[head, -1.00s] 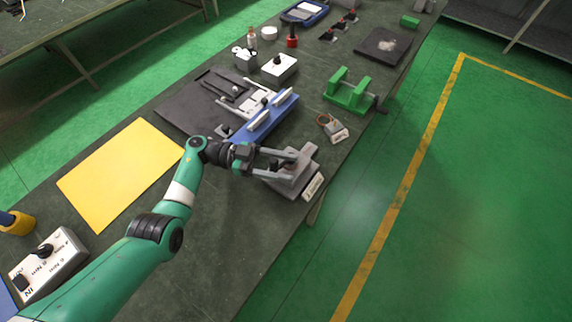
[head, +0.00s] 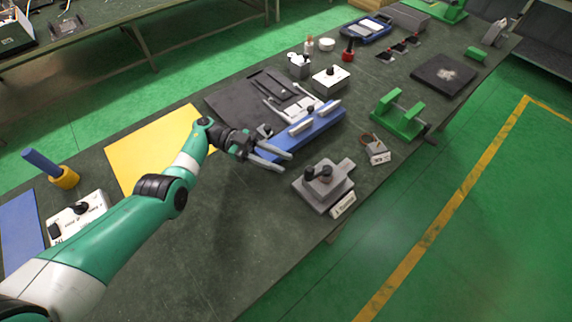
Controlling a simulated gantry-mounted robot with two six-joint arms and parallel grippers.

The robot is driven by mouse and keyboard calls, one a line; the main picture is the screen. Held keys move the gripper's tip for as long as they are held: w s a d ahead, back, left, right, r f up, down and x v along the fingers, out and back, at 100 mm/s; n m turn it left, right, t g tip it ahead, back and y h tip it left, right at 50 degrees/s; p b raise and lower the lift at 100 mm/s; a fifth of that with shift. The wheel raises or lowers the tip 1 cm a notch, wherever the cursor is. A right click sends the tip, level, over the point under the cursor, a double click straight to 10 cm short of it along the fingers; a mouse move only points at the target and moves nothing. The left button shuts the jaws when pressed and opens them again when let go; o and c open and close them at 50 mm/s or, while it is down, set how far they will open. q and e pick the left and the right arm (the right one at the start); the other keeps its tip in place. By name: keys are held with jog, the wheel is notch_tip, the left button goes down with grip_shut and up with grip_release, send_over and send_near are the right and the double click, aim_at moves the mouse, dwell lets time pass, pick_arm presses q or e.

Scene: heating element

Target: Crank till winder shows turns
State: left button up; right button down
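A green frame (head: 400,115) with two uprights and a dark crank handle (head: 427,128) at its right end stands near the bench's right edge; it looks like the winder. No turn count is readable. A grey block device (head: 324,188) with two black knobs sits nearer, with a small white label plate (head: 343,205) at its front. My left gripper (head: 274,146) is open, with nothing seen between its fingers, left of the grey device and beside the blue bar fixture (head: 305,131). My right gripper is not in view.
A small device with a coil of wire (head: 375,149) sits between the grey device and the green frame. A yellow sheet (head: 150,153) lies left, behind my arm. A dark mat (head: 443,76) lies farther right. The front bench surface (head: 270,235) is clear.

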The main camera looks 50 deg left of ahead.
pick_arm(q)
jog(key=shift+w+a+m, duration=0.1)
jog(key=shift+w+m, duration=0.15)
jog(key=shift+m, duration=0.35)
jog(key=shift+c, duration=1.2)
jog(key=m, duration=0.1)
jog(key=w+r+m+t+y, duration=0.1)
jog(key=m, duration=0.1)
jog(key=w+a+m, duration=0.1)
jog(key=m, duration=0.1)
jog(key=shift+r+t, duration=0.3)
jog(key=shift+t, duration=0.1)
grip_shut()
jog(key=s+d+f+m+t+y+p, duration=0.2)
jog(key=s+d+m+t+y+p, duration=0.35)
jog(key=s, duration=0.55)
jog(key=w+d+h+p, duration=0.1)
jog(key=w+d+h, duration=0.1)
jog(key=w+d, duration=0.6)
jog(key=a, duration=0.2)
jog(key=a+g, duration=0.1)
jog(key=shift+w+a+r+m+b, duration=0.15)
jog(key=shift+w+a+m+b, duration=0.1)
jog(key=shift+w+b, duration=0.15)
